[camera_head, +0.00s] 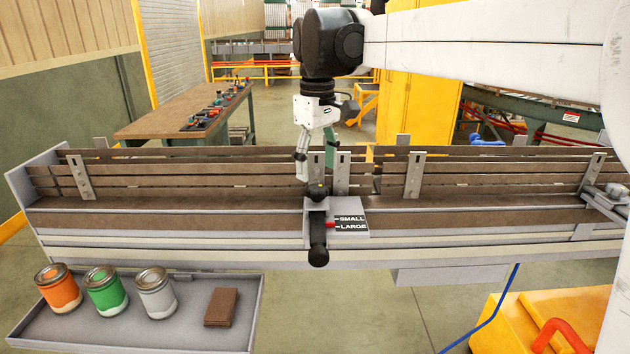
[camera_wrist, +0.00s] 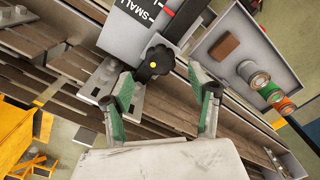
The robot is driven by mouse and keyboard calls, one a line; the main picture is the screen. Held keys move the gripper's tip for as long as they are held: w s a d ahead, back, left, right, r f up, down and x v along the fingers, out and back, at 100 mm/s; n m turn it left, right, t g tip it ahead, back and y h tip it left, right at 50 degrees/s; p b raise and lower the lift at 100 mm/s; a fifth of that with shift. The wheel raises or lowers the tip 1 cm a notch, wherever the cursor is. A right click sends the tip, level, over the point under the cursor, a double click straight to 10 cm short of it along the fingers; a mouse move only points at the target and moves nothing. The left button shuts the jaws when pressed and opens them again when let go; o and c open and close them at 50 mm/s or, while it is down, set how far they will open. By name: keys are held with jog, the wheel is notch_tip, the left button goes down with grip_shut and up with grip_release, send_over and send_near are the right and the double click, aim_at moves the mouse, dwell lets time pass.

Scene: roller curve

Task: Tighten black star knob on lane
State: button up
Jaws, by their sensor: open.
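The black star knob (camera_wrist: 155,63) has a yellow dot at its centre and sits beside the label plate (camera_wrist: 145,18) in the wrist view. In the head view the knob (camera_head: 317,192) is small and dark, above a black handle (camera_head: 318,248) on the lane's front. The label plate (camera_head: 350,222) reads SMALL and LARGE, with a red pointer beside LARGE. My gripper (camera_head: 316,160) is above and behind the knob. In the wrist view my gripper (camera_wrist: 168,85) is open, with green-padded fingers apart and nothing between them. The knob appears beyond the fingertips, nearer the left finger.
The lane (camera_head: 480,215) has wooden rails and upright metal brackets (camera_head: 413,175). A grey tray (camera_head: 215,335) in front holds orange, green and grey cans (camera_head: 155,292) and a brown block (camera_head: 221,307). A workbench (camera_head: 185,110) stands behind at left.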

aim_at(317, 187)
jog(key=shift+f, duration=2.5)
jog(key=shift+c, duration=0.5)
jog(key=c, duration=1.1)
jog(key=shift+o, duration=0.2)
